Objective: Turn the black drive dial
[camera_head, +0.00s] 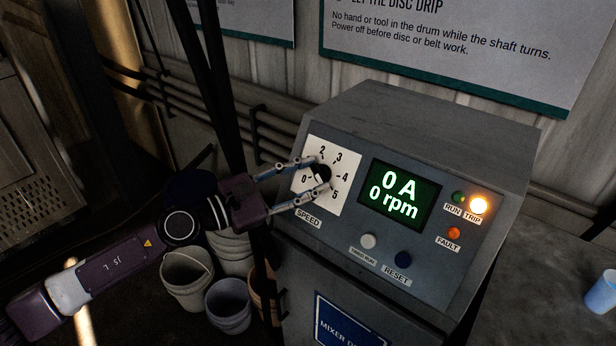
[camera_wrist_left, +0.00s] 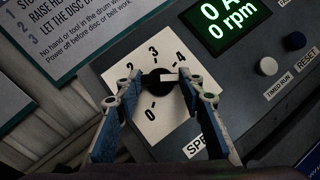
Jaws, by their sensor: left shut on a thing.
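The black drive dial (camera_head: 323,172) sits on a white numbered plate (camera_head: 311,201) marked SPEED, at the left of the grey control box. My left gripper (camera_head: 319,176) reaches it from the left, with its two fingers closed on opposite sides of the dial. The left wrist view also shows the dial (camera_wrist_left: 160,86) between the fingertips (camera_wrist_left: 160,78). A light pointer mark shows on the dial, but the fingers partly cover the scale and I cannot tell its exact setting. The green display (camera_head: 400,195) reads 0 A and 0 rpm. My right gripper is out of view.
The TRIP lamp (camera_head: 478,204) glows bright orange. The FAULT lamp (camera_head: 454,234) is dimmer. A white button (camera_head: 368,241) and a blue RESET button (camera_head: 403,260) sit below the display. Buckets (camera_head: 187,279) stand on the floor at left. A blue cup (camera_head: 601,293) is at far right.

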